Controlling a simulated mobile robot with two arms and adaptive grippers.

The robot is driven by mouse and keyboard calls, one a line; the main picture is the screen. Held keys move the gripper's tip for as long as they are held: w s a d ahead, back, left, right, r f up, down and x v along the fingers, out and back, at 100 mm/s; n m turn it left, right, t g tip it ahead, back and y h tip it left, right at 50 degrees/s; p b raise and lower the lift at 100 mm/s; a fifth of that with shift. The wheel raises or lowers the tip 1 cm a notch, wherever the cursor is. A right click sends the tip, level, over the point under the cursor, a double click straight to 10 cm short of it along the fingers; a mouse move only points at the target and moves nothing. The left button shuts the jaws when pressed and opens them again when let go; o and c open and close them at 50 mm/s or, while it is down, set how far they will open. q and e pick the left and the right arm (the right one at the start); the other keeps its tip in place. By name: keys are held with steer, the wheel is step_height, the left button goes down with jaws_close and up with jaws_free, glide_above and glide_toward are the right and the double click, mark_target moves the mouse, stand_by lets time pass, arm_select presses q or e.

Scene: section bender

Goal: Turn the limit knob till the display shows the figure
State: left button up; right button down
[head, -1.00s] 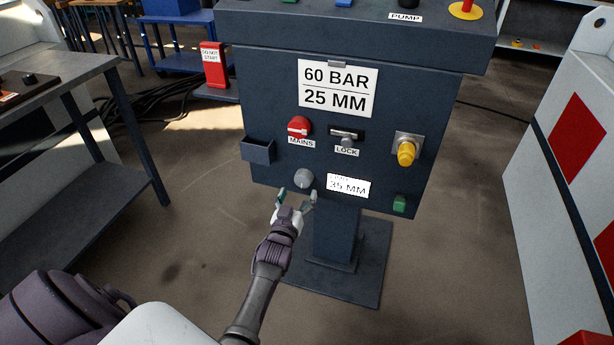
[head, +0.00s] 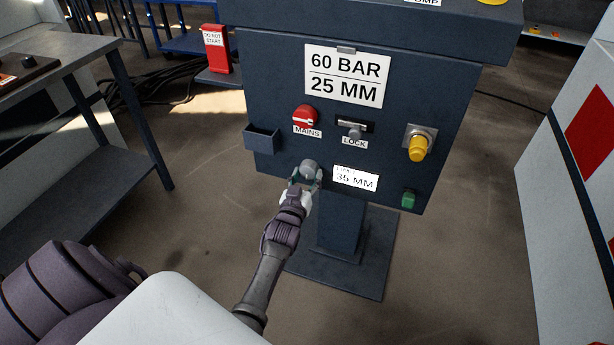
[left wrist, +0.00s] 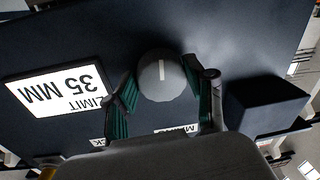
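The grey limit knob (head: 311,168) is on the front of the dark control cabinet, left of the limit display (head: 355,178), which reads 35 MM. A card (head: 346,76) above reads 60 BAR and 25 MM. My left gripper (head: 305,179) is at the knob. In the left wrist view the round knob (left wrist: 161,75) with its pale pointer line lies between the two spread fingers, with gaps visible beside it; the display (left wrist: 62,92) appears upside down there. My right gripper is not in view.
Above the knob are the red MAINS switch (head: 305,117) and the LOCK (head: 354,132). A yellow knob (head: 418,147) and a green button (head: 408,200) are at the right. A small open box (head: 262,138) juts out left of the knob.

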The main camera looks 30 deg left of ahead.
arm_select(q)
steer(key=shift+c, duration=1)
steer(key=m, duration=0.3)
steer(key=shift+m, duration=0.3)
steer(key=shift+a+m, duration=0.1)
steer(key=shift+m, duration=0.3)
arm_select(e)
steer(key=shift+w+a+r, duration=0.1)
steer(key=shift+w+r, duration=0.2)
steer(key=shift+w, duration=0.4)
